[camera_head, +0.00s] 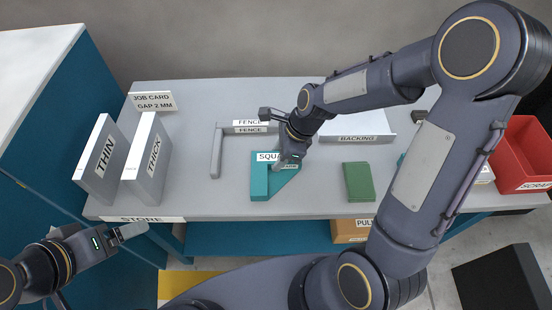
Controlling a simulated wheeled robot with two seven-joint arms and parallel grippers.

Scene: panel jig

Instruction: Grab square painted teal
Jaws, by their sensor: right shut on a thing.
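The teal square (259,182) lies on the grey bench near its middle, with a label reading "SQUARE" partly covered. My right gripper (287,166) reaches down over its right side and is shut on it; the fingertips partly hide the contact. The square appears to rest on the bench top or very close to it; I cannot tell which. My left gripper (130,232) is in front of the bench at the lower left, away from the square. Its finger gap is not clear.
The L-shaped fence (216,150) is left of the square. Upright THIN (100,160) and THICK (148,160) plates stand farther left. A green block (358,182) lies to the right, the BACKING board (360,124) behind it. A red SCRAP bin (525,155) is far right.

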